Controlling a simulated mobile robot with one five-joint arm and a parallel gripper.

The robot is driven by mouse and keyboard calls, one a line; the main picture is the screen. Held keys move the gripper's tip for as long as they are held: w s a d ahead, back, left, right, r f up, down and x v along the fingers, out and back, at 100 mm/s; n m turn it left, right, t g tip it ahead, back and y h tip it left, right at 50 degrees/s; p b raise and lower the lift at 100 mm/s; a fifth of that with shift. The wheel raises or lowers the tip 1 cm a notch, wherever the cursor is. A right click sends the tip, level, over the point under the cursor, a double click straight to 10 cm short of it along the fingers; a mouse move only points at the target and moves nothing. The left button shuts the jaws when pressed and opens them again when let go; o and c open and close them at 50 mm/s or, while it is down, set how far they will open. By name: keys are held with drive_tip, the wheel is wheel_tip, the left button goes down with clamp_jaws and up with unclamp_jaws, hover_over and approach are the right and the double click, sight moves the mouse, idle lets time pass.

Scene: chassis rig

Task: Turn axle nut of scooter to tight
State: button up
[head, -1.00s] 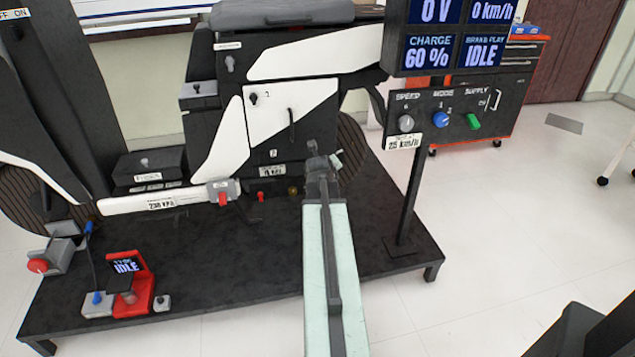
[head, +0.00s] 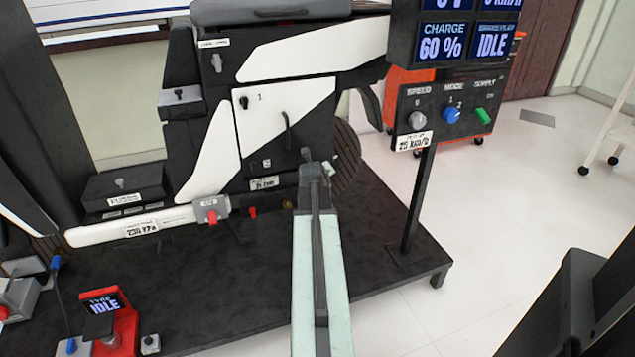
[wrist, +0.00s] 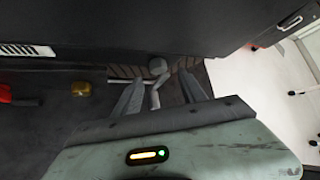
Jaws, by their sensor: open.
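The scooter (head: 287,103), black with white panels, stands on a black platform. In the wrist view, a grey round knob with a thin lever (wrist: 158,67) sits in front of the ribbed wheel (wrist: 186,68). It looks like the axle nut, but no label on it is readable. My gripper (wrist: 162,80) is open, with its two grey fingers on either side of the lever; I cannot tell whether they touch it. In the head view, my gripper (head: 318,168) is beside the wheel (head: 347,155), and my arm hides the nut.
A brass knob (wrist: 83,89) and a red part (wrist: 18,97) lie left of my gripper. The control panel post (head: 418,200) rises from the platform (head: 220,285) at right. A red stand (head: 122,325) is front left. Open floor lies right.

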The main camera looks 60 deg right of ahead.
drive_tip(key=b+x, duration=0.2)
drive_tip(key=x, duration=0.3)
drive_tip(key=shift+w+f, duration=0.1)
drive_tip(key=shift+w, duration=0.1)
clamp_jaws()
drive_tip(key=shift+a, duration=0.1)
